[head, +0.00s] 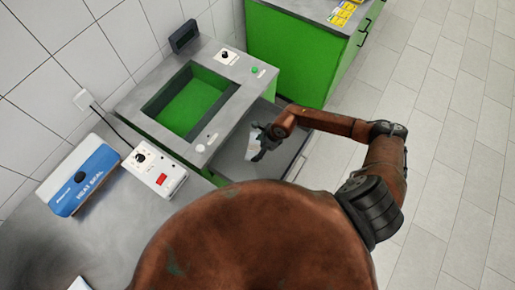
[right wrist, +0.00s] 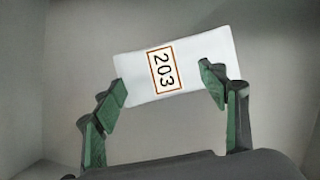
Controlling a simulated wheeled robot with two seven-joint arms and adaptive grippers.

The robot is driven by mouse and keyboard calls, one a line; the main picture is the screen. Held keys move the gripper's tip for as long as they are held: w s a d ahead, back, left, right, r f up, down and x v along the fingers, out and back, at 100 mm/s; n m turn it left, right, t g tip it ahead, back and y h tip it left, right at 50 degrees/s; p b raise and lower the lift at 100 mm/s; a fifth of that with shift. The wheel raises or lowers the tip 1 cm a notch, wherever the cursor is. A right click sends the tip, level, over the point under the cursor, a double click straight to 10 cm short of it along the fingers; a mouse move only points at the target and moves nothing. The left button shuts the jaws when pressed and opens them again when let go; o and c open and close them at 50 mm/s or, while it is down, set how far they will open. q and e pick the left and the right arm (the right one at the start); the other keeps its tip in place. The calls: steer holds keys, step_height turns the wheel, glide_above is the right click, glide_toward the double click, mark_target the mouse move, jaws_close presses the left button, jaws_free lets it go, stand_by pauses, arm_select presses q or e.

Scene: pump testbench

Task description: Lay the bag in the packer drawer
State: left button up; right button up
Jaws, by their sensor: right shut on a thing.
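A white bag (right wrist: 178,62) with an orange-framed label reading 203 sits between the fingers of my right gripper (right wrist: 167,90) in the right wrist view. In the head view the bag (head: 252,146) shows small and pale beside my right gripper (head: 258,146). Both are over the open grey packer drawer (head: 283,166), which sticks out from the packer (head: 222,112). Grey drawer walls surround the bag in the wrist view; I cannot tell whether it touches the floor. My left gripper is not in view.
The packer top has a green-bottomed opening (head: 190,103) and several knobs. A blue and white heat sealer (head: 85,178) and a white control box (head: 155,170) stand on the metal counter at left. A green cabinet (head: 290,52) stands behind. Tiled floor (head: 455,130) is clear at right.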

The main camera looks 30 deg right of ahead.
steer(key=o, duration=1.3)
steer(key=shift+f, duration=0.1)
steer(key=v, duration=1.2)
